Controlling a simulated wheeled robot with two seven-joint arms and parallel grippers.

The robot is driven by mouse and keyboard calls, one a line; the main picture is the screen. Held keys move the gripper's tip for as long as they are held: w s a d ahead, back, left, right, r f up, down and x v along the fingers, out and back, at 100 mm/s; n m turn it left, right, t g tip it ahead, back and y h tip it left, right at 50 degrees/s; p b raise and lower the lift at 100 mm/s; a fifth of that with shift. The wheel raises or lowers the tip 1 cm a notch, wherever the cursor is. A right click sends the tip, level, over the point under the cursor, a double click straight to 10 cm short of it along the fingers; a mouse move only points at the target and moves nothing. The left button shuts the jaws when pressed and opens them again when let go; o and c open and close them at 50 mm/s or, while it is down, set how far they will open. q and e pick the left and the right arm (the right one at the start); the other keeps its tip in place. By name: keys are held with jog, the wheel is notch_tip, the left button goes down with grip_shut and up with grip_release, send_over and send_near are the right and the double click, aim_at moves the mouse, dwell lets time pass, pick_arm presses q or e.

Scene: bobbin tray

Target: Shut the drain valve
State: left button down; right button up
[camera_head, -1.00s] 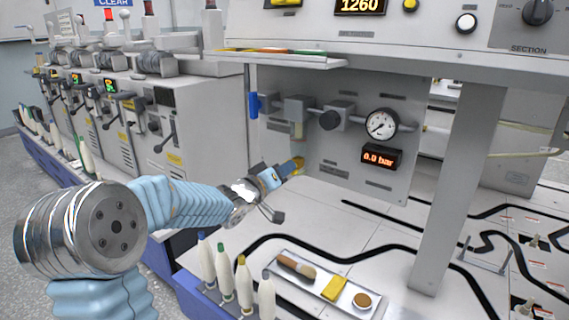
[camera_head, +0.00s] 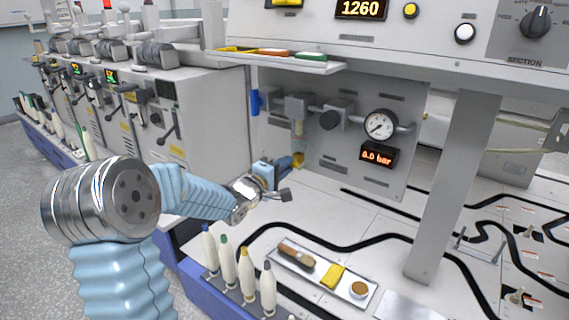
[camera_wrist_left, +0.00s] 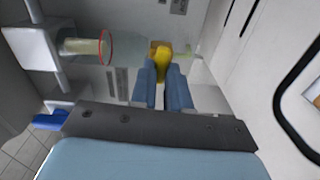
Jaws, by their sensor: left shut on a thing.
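The drain valve's yellow knob (camera_head: 299,160) sits at the bottom of the clear filter bowl (camera_head: 298,133) on the grey upright panel. In the left wrist view the yellow knob (camera_wrist_left: 160,52) lies between the blue fingertips, at the end of the clear bowl (camera_wrist_left: 122,48) with its red ring. My left gripper (camera_head: 288,163) reaches in from the left and is shut on the knob. The fingers hide part of the knob, so I cannot tell its exact turn. My right gripper is out of view.
A pressure gauge (camera_head: 380,125) and a red display reading 0.0 bar (camera_head: 379,156) are on the panel. A blue handle (camera_head: 255,102) is at its left edge. Below stand several bobbins (camera_head: 228,262) and a small tray (camera_head: 372,296). A grey post (camera_head: 455,190) rises at right.

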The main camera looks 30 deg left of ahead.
pick_arm(q)
jog(key=shift+n, duration=0.6)
jog(key=c, duration=1.1)
grip_release()
jog(key=s+a, duration=0.1)
jog(key=s, duration=1.2)
jog(key=shift+s+b, duration=0.35)
jog(key=shift+s, duration=0.05)
jog(key=shift+f, duration=0.1)
